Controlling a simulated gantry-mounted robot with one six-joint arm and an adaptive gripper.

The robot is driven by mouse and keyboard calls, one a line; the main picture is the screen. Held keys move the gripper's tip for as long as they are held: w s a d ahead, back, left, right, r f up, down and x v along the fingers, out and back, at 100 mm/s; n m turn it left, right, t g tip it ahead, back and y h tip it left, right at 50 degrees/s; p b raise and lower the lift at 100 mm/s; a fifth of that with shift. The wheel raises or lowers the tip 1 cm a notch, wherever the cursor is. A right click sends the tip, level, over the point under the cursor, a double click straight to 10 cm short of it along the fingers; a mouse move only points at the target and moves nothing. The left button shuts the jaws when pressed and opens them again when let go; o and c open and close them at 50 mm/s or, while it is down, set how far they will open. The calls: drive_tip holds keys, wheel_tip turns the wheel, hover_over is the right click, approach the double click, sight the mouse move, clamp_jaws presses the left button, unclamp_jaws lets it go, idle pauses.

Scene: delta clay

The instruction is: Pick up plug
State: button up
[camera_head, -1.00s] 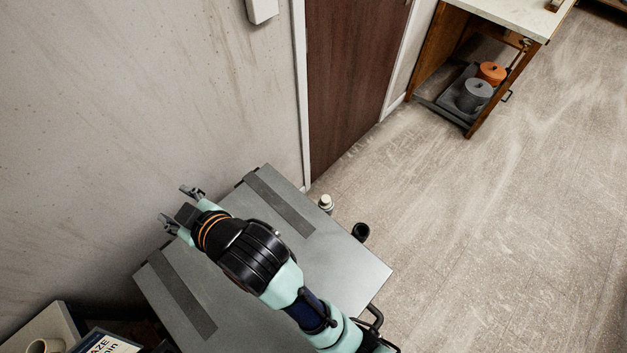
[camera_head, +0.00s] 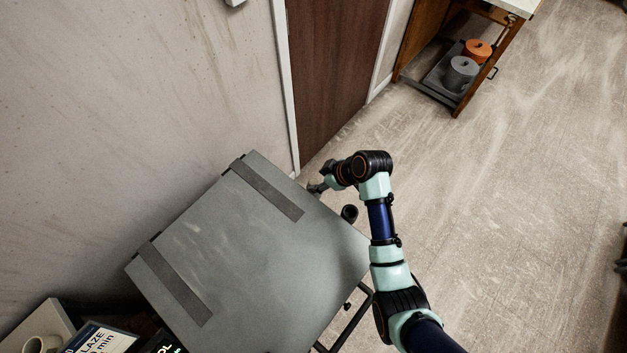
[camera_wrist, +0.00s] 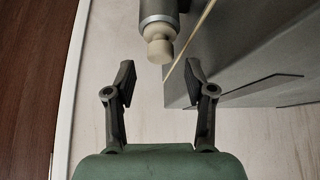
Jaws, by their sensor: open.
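The plug (camera_wrist: 158,48) is a cream, rounded stopper at the end of a grey cylinder (camera_wrist: 157,12) in the wrist view. It lies just beyond my fingertips, roughly centred between them. My gripper (camera_wrist: 160,68) is open, with its two dark fingers apart and nothing between them. In the head view my gripper (camera_head: 316,188) is beside the right edge of the large grey box (camera_head: 250,255). The plug cannot be made out there; my gripper and wrist cover that spot.
The grey box's side fills the right of the wrist view, close to my right finger. A dark round fitting (camera_head: 349,214) sticks out near my wrist in the head view. A brown door (camera_head: 335,70) is behind. Open floor (camera_head: 520,200) lies to the right.

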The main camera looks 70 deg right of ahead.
sight(315, 182)
drive_tip(key=b+x, duration=0.1)
drive_tip(key=x, duration=0.3)
drive_tip(key=shift+s+a+f+b, duration=0.1)
drive_tip(key=shift+s+f+b, duration=0.05)
drive_tip(key=shift+f+b, duration=0.2)
drive_tip(key=shift+w+f, duration=0.25)
drive_tip(key=shift+w, duration=0.05)
drive_tip(key=shift+c, duration=0.3)
drive_tip(key=c, duration=0.8)
drive_tip(key=shift+r, duration=0.1)
